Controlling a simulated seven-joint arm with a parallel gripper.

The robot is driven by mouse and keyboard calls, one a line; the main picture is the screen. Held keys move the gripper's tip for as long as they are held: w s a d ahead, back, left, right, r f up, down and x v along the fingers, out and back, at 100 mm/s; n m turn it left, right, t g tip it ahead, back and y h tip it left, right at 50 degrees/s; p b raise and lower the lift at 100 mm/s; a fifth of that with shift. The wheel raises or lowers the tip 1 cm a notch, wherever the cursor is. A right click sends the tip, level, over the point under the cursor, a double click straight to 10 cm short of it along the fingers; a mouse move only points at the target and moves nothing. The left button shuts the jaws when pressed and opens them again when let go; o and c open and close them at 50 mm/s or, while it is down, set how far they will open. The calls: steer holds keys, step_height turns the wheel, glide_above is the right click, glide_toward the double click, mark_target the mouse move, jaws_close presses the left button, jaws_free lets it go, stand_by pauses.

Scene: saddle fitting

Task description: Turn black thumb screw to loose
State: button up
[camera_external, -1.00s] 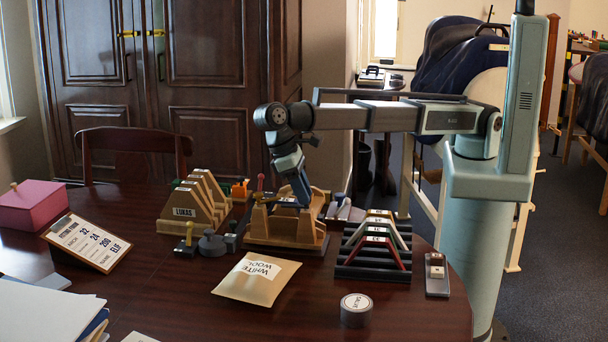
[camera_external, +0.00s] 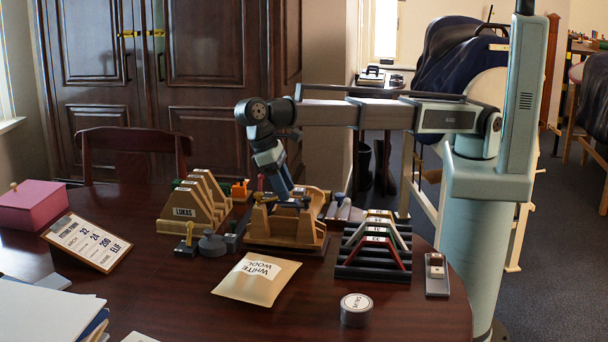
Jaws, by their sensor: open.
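A wooden saddle form on a stepped base (camera_external: 285,232) stands in the middle of the table. My gripper (camera_external: 286,194) points down at the top of this form, its fingers open. The fingertips are close to small dark parts between the form's raised wooden sides. The black thumb screw cannot be made out clearly among these dark parts, and the gripper hides some of this spot. I cannot tell whether the fingers touch anything.
A wooden rack marked LUKAS (camera_external: 186,211) stands left of the form. A black rack with colored arches (camera_external: 374,248) stands to the right.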

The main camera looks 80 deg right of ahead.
steer(key=w, duration=0.7)
steer(key=shift+w+a, duration=0.1)
steer(key=shift+w, duration=0.25)
steer(key=s+r+m+t, duration=0.2)
steer(key=s+r+m, duration=0.5)
steer(key=s, duration=0.1)
steer(key=m+t, duration=0.2)
steer(key=m, duration=0.4)
glide_toward(306, 197)
steer(key=shift+m, duration=0.3)
steer(key=f, duration=0.8)
steer(key=shift+s+a+f, duration=0.1)
steer(key=shift+s, duration=0.1)
steer(key=shift+c, duration=0.4)
jaws_close()
